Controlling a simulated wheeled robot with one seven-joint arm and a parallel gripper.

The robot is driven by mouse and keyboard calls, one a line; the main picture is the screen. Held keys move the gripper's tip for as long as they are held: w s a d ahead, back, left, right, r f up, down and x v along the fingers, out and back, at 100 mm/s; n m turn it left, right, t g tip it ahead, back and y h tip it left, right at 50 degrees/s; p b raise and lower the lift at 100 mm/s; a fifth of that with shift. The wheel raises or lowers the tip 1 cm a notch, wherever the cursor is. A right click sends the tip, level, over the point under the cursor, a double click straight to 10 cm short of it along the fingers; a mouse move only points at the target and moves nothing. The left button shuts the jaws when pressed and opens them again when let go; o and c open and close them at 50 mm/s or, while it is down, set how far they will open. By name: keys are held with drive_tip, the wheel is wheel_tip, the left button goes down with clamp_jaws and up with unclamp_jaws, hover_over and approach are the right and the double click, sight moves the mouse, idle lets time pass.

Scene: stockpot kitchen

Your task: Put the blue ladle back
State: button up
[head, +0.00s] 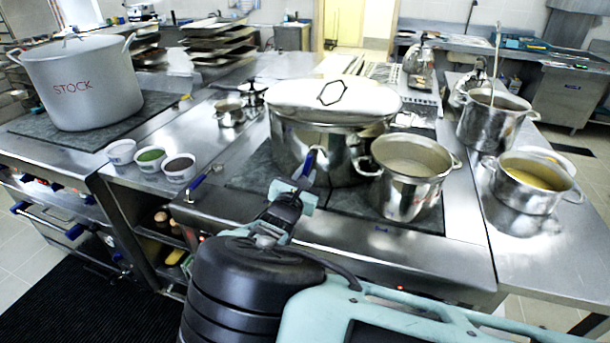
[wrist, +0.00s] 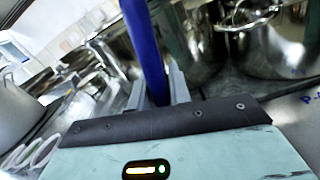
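My gripper (head: 298,186) is in front of the large lidded steel pot, low over the front of the stove. In the wrist view, the blue ladle's handle (wrist: 148,50) runs up between the two fingers (wrist: 158,88), which close on it from both sides. A short piece of the blue handle (head: 308,163) also shows in the head view against the pot wall. The ladle's bowl is hidden in both views. Another blue-handled utensil (head: 204,181) lies at the counter's front edge, left of my gripper.
The large lidded pot (head: 290,140) and an open pot (head: 408,175) stand close by. A grey STOCK pot (head: 82,85) is at left, near three small tubs (head: 150,158). More pots (head: 527,183) stand at right.

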drive_tip(key=shift+o, duration=1.2)
drive_tip(key=shift+r, duration=0.1)
drive_tip(key=b+v, duration=0.3)
drive_tip(key=v, duration=0.9)
drive_tip(key=s+d+f+m+g+h, duration=0.1)
drive_tip(key=s+d+m+g, duration=0.3)
drive_tip(key=d+m+g, duration=0.25)
drive_tip(key=s+d+f+m+g+h, duration=0.1)
drive_tip(key=s+d+f+m+g, duration=0.1)
drive_tip(key=s+d+m+g, duration=0.5)
drive_tip(key=s+d+r+m+g+y, duration=0.1)
drive_tip(key=s+r+m+y, duration=0.3)
drive_tip(key=s, duration=0.5)
drive_tip(key=s+d+r+m+g+y, duration=0.2)
drive_tip(key=s+r+m+y, duration=0.2)
drive_tip(key=s+r, duration=0.5)
drive_tip(key=shift+r+g+y, duration=0.3)
drive_tip(key=shift+g+y, duration=0.05)
drive_tip(key=shift+y, duration=0.05)
